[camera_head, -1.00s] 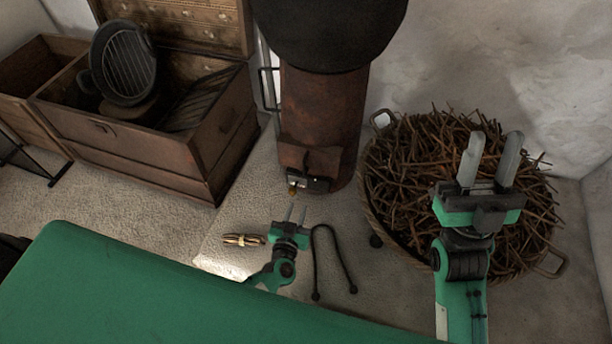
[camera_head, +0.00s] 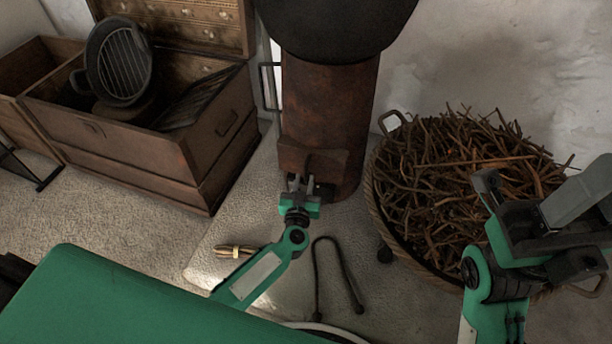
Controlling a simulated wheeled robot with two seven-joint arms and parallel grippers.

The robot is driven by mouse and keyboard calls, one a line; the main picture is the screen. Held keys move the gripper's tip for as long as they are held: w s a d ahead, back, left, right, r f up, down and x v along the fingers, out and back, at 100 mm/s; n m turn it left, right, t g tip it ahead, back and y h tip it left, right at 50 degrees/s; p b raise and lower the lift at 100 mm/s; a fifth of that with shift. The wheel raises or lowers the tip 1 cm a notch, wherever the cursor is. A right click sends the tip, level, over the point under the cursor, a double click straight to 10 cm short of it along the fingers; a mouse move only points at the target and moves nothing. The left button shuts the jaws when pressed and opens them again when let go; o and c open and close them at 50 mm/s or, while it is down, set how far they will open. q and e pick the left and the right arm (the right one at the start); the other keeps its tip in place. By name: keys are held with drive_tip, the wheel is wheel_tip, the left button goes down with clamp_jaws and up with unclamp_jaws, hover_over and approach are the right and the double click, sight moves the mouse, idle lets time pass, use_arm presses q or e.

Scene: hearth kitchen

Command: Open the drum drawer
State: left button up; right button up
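The drum (camera_head: 330,108) is a rusty brown upright cylinder below a large black round body. Its drawer (camera_head: 325,190) is a small dark front low on the drum, mostly hidden behind my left gripper. My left gripper (camera_head: 299,183) is right at the drawer front, pointing away from me, with its two grey fingers apart. Whether they touch the drawer or have its knob between them is hidden. My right gripper (camera_head: 530,196) is open and empty, in the foreground in front of the basket.
A wicker basket (camera_head: 381,222) full of twigs stands right of the drum. A wooden chest (camera_head: 120,150) with a round grill pan (camera_head: 120,62) stands left. Black tongs (camera_head: 318,268) and a small tied bundle (camera_head: 237,251) lie on the floor near my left arm.

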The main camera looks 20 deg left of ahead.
sight(305, 173)
use_arm(q)
drive_tip(key=shift+w+a+b, duration=0.2)
drive_tip(key=shift+w+b, duration=0.15)
drive_tip(key=shift+w, duration=0.75)
drive_tip(key=shift+w+a+b, duration=0.15)
drive_tip(key=shift+w+b, duration=0.15)
drive_tip(key=shift+w, duration=0.75)
clamp_jaws()
